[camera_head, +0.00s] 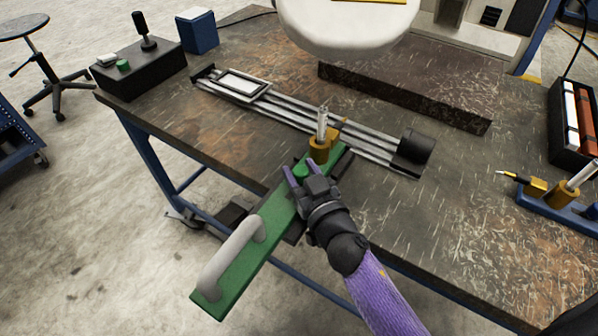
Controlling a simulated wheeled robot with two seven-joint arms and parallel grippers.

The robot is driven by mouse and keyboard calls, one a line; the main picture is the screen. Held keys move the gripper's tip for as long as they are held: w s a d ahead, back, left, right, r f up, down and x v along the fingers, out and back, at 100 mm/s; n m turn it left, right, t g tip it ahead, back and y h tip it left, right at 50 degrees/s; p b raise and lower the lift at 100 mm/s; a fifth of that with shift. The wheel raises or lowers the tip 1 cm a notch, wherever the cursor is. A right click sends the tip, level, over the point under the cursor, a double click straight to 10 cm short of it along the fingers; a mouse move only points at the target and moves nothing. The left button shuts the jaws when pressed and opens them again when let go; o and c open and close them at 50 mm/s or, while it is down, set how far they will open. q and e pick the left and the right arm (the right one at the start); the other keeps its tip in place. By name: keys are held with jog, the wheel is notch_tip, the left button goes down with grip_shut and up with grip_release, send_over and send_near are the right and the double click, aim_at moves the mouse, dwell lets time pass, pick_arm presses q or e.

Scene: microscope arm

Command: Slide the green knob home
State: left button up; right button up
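The green knob (301,170) stands on a long green slide bar (225,281) with a grey handle (232,254). The bar lies at a slant across the table's front edge, and its handle end hangs out past the edge. A brass fitting with a glass tube (320,147) stands at the bar's far end. My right gripper (300,168) is down at the knob, its purple fingers apart on either side of it. Whether they press on the knob cannot be told. My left gripper is not in view.
A rail stage (300,113) with a black motor (416,146) lies behind the bar. A control box with a joystick (143,68) is at the left. A blue rack (560,205) and a tray of coloured cylinders (572,120) are at the right.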

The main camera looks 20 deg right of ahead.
jog(key=shift+o, duration=1.3)
jog(key=s, duration=1)
jog(key=shift+d+p, duration=0.35)
jog(key=shift+d, duration=0.05)
